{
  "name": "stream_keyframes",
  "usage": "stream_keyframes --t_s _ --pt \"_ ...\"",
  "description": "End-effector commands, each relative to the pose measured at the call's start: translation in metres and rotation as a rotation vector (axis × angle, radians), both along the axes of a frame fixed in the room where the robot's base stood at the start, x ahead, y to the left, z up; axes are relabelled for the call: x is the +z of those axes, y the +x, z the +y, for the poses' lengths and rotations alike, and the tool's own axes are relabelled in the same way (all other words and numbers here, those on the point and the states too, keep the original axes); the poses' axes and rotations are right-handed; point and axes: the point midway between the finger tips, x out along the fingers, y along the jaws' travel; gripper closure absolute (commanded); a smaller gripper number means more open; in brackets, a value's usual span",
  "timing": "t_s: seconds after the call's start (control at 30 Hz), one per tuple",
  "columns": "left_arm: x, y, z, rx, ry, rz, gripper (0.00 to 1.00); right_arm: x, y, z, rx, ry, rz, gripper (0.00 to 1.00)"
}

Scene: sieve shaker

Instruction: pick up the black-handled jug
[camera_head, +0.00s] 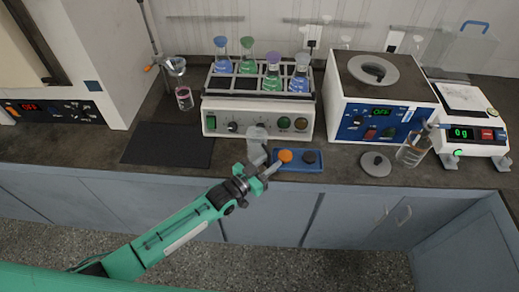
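A small clear jug (257,137) stands near the counter's front edge, just beyond my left gripper (264,166); its handle cannot be made out. A larger clear vessel (411,152) stands at the right, in front of the scale, and looks tilted; I cannot tell which of the two has the black handle. My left gripper reaches in from the lower left, with its fingers apart at the counter edge, near the small jug. I see nothing between the fingers. My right gripper is not in view.
A blue tray (273,165) with orange and black round pieces lies right beside the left gripper. A flask rack unit (220,121) stands behind. A grey disc (376,164), a blue-fronted machine (353,127) and a scale (468,148) are at right. A dark mat (168,146) lies left.

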Motion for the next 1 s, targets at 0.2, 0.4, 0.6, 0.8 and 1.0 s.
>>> stream_keyframes --t_s 0.2,0.4,0.6,0.8,1.0 --pt "0.0 0.0 0.001 0.0 0.0 0.0 0.91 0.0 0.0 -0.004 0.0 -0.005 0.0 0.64" --pt "-0.001 0.0 0.001 0.0 0.0 0.0 1.0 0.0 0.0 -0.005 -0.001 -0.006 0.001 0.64" --pt "0.001 0.0 0.001 0.0 -0.001 -0.002 1.0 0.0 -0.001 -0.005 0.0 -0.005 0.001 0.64" --pt "0.003 0.0 0.001 0.0 -0.001 -0.002 1.0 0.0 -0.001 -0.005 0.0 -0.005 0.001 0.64" --pt "0.011 0.0 0.001 0.001 -0.001 -0.003 1.0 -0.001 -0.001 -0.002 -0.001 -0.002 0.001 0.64"
